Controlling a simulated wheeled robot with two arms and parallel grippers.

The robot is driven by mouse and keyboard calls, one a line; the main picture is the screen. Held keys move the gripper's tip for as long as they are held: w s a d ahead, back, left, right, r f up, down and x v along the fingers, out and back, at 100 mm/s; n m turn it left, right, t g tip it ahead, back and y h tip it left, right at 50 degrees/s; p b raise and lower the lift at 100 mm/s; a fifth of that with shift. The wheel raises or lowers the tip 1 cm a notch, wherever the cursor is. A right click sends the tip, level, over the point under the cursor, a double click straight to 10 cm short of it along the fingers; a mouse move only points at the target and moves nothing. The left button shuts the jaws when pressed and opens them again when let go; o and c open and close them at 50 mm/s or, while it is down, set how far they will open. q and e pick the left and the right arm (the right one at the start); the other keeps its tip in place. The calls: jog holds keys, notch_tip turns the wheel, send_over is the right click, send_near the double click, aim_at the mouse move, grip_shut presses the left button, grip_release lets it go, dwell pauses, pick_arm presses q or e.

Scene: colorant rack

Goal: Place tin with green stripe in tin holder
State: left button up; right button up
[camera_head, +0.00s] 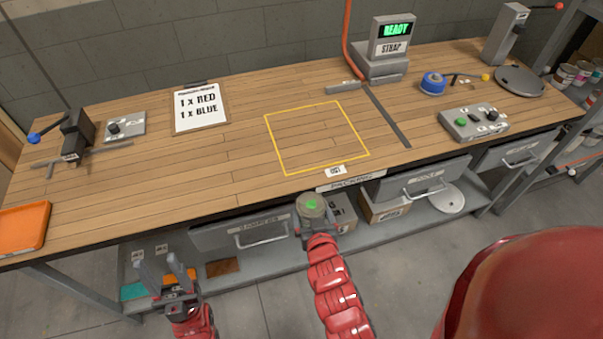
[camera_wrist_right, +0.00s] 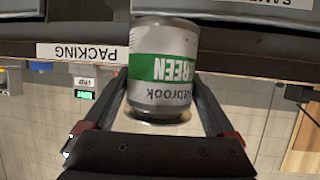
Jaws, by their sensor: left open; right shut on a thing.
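The tin with the green stripe (camera_head: 311,205) is in my right gripper (camera_head: 314,226), in front of the bench's front edge in the head view. Its lid has a green dot. In the right wrist view the tin (camera_wrist_right: 163,62) appears upside down, with its green band reading "GREEN", between the two fingers of my right gripper (camera_wrist_right: 163,105). My left gripper (camera_head: 160,270) is open and empty, low at the front left, apart from the bench. I cannot pick out a tin holder for certain.
The wooden bench (camera_head: 225,165) has a clear yellow-outlined square (camera_head: 283,148). An orange tray (camera_head: 22,226) lies at its left end. A button box (camera_head: 473,124) and blue tape roll (camera_head: 432,83) stand on the right. Several tins (camera_head: 564,75) sit on a rack at far right. Drawers (camera_head: 240,236) hang below the bench.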

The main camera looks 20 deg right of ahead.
jog(key=shift+n+y, duration=0.7)
jog(key=f, duration=0.1)
jog(key=d+f, duration=0.2)
jog(key=f, duration=0.1)
jog(key=shift+s, duration=0.2)
jog(key=shift+s+a+f, duration=0.1)
jog(key=shift+s+f, duration=0.05)
jog(key=shift+f, duration=0.2)
jog(key=shift+r, duration=0.1)
